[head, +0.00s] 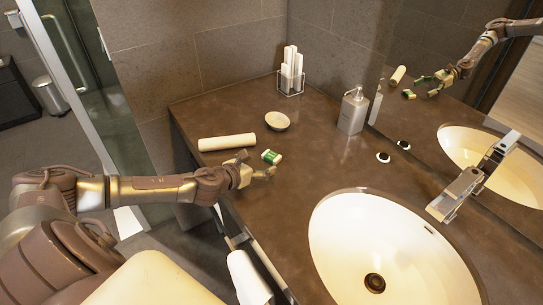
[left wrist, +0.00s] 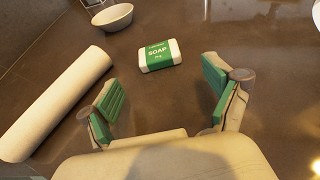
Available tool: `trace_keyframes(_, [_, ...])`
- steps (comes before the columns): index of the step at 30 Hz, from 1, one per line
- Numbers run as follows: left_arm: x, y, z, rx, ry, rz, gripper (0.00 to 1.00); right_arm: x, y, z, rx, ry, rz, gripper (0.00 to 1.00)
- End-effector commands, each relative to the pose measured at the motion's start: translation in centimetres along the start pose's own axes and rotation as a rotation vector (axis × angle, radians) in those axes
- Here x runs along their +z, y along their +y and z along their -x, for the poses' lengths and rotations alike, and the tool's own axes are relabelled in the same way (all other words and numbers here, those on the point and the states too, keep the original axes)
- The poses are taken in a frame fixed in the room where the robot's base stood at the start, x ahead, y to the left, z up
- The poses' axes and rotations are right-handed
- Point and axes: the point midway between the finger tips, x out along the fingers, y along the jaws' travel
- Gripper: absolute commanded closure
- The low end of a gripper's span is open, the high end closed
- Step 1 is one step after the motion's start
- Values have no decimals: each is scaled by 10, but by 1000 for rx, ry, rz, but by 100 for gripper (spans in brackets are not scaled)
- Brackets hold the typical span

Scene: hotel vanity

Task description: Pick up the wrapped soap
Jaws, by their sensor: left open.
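The wrapped soap (head: 271,157) is a small white bar with a green band, lying flat on the brown counter. In the left wrist view the soap (left wrist: 160,55) shows its "SOAP" label, ahead of and between my fingers. My left gripper (head: 258,172) is open and low over the counter's left part, just short of the soap. Its green-padded fingers (left wrist: 163,95) stand apart with nothing between them. I cannot see whether the fingers touch the counter. My right gripper is not in view.
A rolled white towel (head: 227,142) lies left of the soap. A small bowl (head: 277,121) is behind it. A clear holder with white rolls (head: 290,75) and a soap dispenser (head: 353,110) stand farther back. The sink (head: 385,250) is at right, beneath a mirror. Counter around the soap is clear.

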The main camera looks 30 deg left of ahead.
Motion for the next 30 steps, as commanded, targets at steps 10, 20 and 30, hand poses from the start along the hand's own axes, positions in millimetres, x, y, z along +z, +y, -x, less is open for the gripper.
trace_keyframes(10, [1,1,-39,0,-1,1,10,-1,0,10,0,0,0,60])
trace_keyframes(20, [0,2,-40,0,0,0,27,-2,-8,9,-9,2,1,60])
trace_keyframes(30, [0,2,-40,0,0,0,64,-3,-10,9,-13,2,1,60])
